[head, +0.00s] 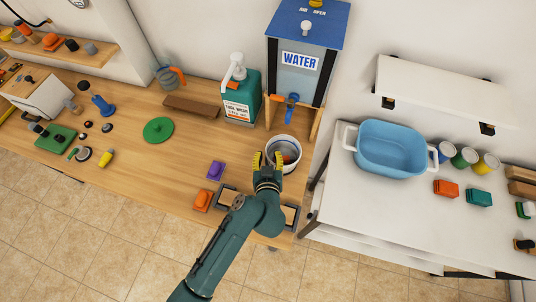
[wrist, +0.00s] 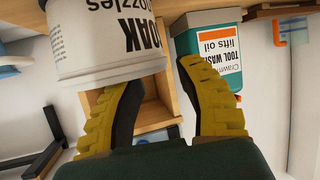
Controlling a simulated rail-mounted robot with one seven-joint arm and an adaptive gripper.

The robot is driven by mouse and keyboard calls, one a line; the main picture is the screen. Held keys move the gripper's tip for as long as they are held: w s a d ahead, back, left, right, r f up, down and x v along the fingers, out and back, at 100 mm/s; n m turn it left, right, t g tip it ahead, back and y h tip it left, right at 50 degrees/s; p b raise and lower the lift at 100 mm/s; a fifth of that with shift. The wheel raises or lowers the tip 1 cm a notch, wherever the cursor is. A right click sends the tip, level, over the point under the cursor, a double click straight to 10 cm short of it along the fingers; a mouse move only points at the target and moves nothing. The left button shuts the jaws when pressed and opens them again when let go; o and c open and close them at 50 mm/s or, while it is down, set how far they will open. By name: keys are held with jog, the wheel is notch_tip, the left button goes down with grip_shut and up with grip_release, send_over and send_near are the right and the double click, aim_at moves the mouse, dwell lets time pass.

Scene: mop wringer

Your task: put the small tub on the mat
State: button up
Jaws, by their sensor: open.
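The small white tub (head: 285,153) stands under the blue tap of the water dispenser, near the right end of the wooden bench. Its lettered side fills the upper left of the wrist view (wrist: 105,40), upside down. My gripper (head: 268,160) is open at the near side of the tub. In the wrist view its yellow fingers (wrist: 165,90) are apart, the left one close to the tub; I cannot tell whether they touch. A flat green disc (head: 158,130) and a green square mat (head: 57,140) lie farther left; I cannot tell which is meant.
The water dispenser (head: 300,62) and tool wash bottle (head: 240,92) stand behind the tub. Purple (head: 215,170) and orange (head: 203,200) blocks lie left of my gripper. A blue basin (head: 390,147) is on the white table. The bench around the green disc is mostly clear.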

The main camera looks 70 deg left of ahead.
jog(key=v, duration=0.7)
jog(key=w+d+r+m+t+h, duration=0.1)
jog(key=w+d+r+m+t, duration=0.25)
jog(key=w+d+r, duration=0.4)
jog(key=w+d+r+m+t+h, duration=0.15)
jog(key=w+d+r+t, duration=0.3)
jog(key=w+r, duration=0.55)
jog(key=s+d+r+m+t+h, duration=0.1)
jog(key=d+r+m+t+h, duration=0.4)
jog(key=d+r, duration=0.6)
jog(key=s+d+r+m+t+h, duration=0.1)
jog(key=d+r+m+t+h, duration=0.4)
jog(key=d+r, duration=0.7)
notch_tip(320, 180, up, 4)
jog(key=shift+d+r+m+t+h+b, duration=0.1)
jog(key=shift+d+m+t+h+b, duration=0.2)
jog(key=shift+h, duration=0.25)
jog(key=shift+s, duration=0.15)
notch_tip(320, 180, up, 15)
jog(key=p, duration=1.5)
notch_tip(320, 180, down, 26)
jog(key=b, duration=2.5)
jog(key=shift+r+b, duration=0.2)
jog(key=shift+b, duration=0.1)
